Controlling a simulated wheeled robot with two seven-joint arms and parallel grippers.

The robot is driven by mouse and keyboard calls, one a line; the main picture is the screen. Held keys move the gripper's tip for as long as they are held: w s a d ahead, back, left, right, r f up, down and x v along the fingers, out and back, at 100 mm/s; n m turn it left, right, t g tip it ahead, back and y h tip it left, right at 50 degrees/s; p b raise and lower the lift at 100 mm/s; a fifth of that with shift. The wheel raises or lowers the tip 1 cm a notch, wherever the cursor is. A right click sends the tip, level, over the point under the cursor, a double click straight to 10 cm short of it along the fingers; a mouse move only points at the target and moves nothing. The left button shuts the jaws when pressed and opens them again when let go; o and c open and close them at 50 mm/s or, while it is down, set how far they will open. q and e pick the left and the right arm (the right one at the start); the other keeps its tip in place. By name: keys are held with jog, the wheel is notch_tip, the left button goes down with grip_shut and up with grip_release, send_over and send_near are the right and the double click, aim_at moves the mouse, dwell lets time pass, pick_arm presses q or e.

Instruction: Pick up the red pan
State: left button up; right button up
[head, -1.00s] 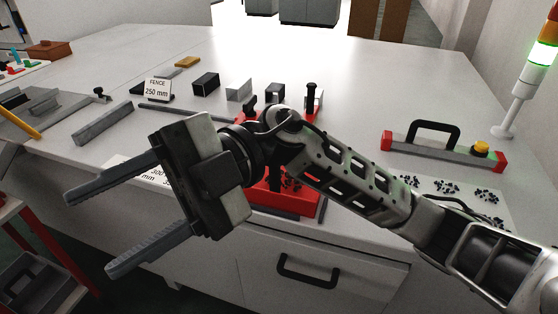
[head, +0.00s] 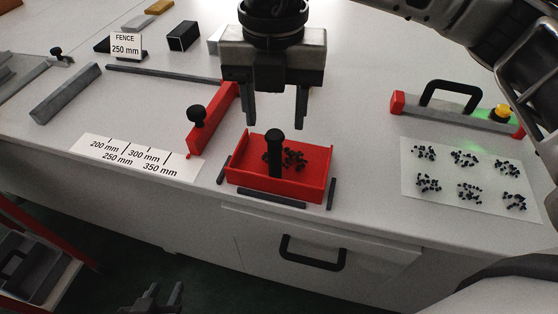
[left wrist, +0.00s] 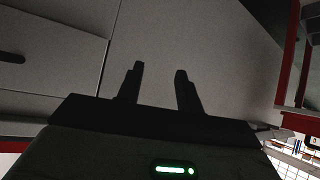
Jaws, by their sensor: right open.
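The red pan (head: 305,187) is a shallow red box near the table's front edge in the head view. It has an upright black post handle (head: 275,150) and small black pieces inside. My right gripper (head: 276,115) is open and empty, pointing down above the pan's back edge and the handle, apart from both in the picture. My left gripper (head: 158,302) is low in front of the table, at the bottom of the head view. In the left wrist view, its two fingers (left wrist: 156,88) are apart with nothing between them; the pan is not seen there.
Dark strips (head: 272,198) lie around the pan. A red fence bar (head: 212,118) with a black knob stands to its left, beside a scale card (head: 137,160). A white sheet (head: 425,185) with black piles and a handled bar (head: 455,112) lie right.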

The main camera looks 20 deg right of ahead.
aim_at(275, 132)
notch_tip(275, 132, down, 4)
jog(key=shift+r, duration=0.15)
jog(key=shift+s+f+p, duration=0.1)
jog(key=shift+f+p, duration=0.25)
jog(key=shift+f, duration=0.15)
notch_tip(275, 132, down, 4)
jog(key=shift+s+a+r+p, duration=0.1)
jog(key=shift+s+r+p, duration=0.1)
jog(key=shift+p, duration=0.3)
jog(key=shift+w+f, duration=0.1)
jog(key=shift+f, duration=0.35)
grip_shut()
